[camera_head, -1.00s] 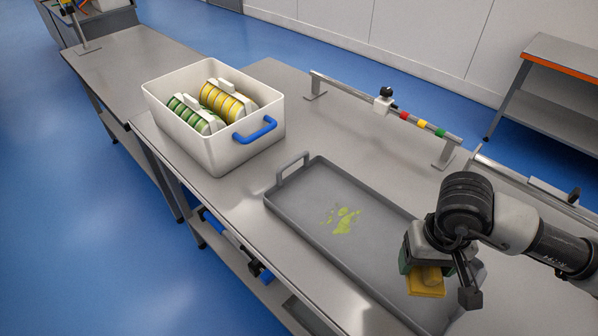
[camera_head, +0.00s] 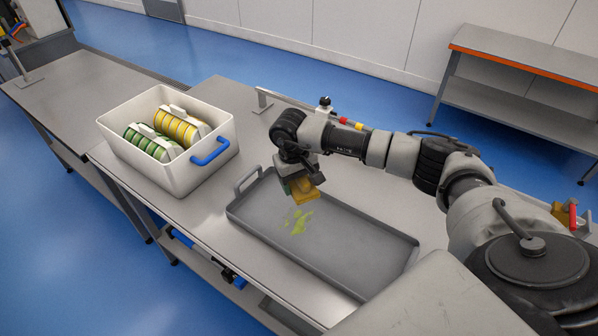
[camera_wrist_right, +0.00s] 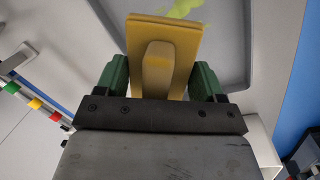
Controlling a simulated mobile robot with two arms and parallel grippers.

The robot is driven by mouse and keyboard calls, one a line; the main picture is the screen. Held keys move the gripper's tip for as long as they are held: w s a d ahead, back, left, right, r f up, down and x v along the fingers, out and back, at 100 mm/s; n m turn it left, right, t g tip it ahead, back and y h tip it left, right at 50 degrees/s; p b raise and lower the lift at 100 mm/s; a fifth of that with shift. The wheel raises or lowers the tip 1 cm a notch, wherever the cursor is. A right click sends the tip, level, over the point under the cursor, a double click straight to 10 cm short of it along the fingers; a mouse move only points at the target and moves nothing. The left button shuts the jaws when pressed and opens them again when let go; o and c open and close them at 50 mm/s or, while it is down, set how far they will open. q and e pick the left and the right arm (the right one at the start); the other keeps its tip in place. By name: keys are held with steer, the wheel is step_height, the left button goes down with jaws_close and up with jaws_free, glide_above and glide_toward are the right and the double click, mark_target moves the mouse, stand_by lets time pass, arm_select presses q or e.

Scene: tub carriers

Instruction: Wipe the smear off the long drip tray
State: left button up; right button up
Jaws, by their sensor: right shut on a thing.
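The long drip tray (camera_head: 350,262) is grey and shallow, with a raised handle at its far left end, and lies on the steel table. A yellow-green smear (camera_head: 297,222) is on its floor towards the handle end; part of it also shows at the top of the right wrist view (camera_wrist_right: 182,8). My right gripper (camera_head: 303,180) is shut on the handle of a yellow wiping block (camera_wrist_right: 160,62). The block is held above the tray, just beyond the smear, apparently not touching it. The green fingers sit on either side of its grip. My left gripper is not in view.
A white tub (camera_head: 182,178) with blue handles holds green and yellow ringed carriers, left of the tray. A rail with coloured rings (camera_head: 350,123) runs along the table's back, partly behind my arm. The tray's near right half is clear.

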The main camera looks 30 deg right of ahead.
steer(key=shift+d+f, duration=0.15)
steer(key=shift+f, duration=0.05)
step_height(320, 180, down, 5)
steer(key=shift+r+b, duration=0.15)
steer(key=shift+b, duration=1.1)
